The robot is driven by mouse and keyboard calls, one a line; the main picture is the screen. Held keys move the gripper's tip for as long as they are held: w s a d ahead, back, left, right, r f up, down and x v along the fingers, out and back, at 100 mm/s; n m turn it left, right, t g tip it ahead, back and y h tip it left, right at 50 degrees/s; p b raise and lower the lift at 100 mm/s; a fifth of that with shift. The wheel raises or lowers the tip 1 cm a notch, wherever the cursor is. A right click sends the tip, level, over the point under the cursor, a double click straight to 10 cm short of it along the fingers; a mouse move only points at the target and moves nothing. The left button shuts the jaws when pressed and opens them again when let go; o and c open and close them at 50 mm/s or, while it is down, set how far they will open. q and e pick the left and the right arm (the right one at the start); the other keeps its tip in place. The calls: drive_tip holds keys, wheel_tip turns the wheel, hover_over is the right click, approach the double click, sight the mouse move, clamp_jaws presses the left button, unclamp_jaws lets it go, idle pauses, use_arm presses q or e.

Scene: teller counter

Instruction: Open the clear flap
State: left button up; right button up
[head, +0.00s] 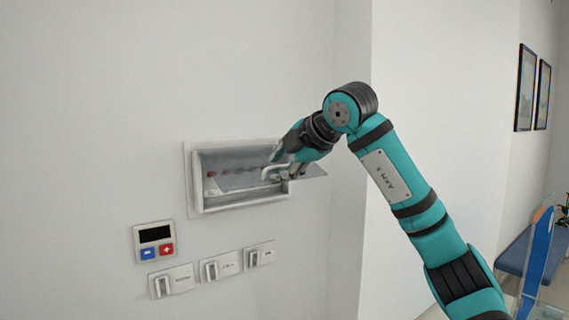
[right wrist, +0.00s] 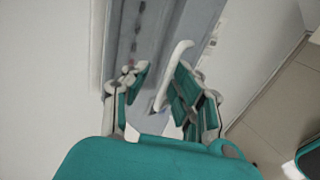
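A recessed wall box (head: 198,178) with a pale frame is set in the white wall in the head view. The clear flap (head: 314,171) looks like a greyish see-through panel that sticks out past the box's right end, so it appears tilted out from the frame. A white bar handle (head: 268,173) is by my right gripper (head: 287,165). In the right wrist view, the handle (right wrist: 178,58) runs between the two separated fingers of my right gripper (right wrist: 158,82), nearer the right finger. A firm grip does not show. My left gripper is out of view.
A keypad panel (head: 154,242) with a dark screen, a blue button and a red button is below the box. Several switch plates (head: 221,266) sit beside it. A wall corner stands to the right; the wall above the box is bare.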

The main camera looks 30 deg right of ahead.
drive_tip(key=shift+d, duration=0.1)
drive_tip(key=shift+s+r, duration=0.1)
drive_tip(key=shift+s, duration=0.1)
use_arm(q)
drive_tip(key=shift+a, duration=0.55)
use_arm(e)
drive_tip(key=v, duration=1.1)
drive_tip(key=shift+s, duration=0.2)
drive_tip(key=shift+r, duration=0.15)
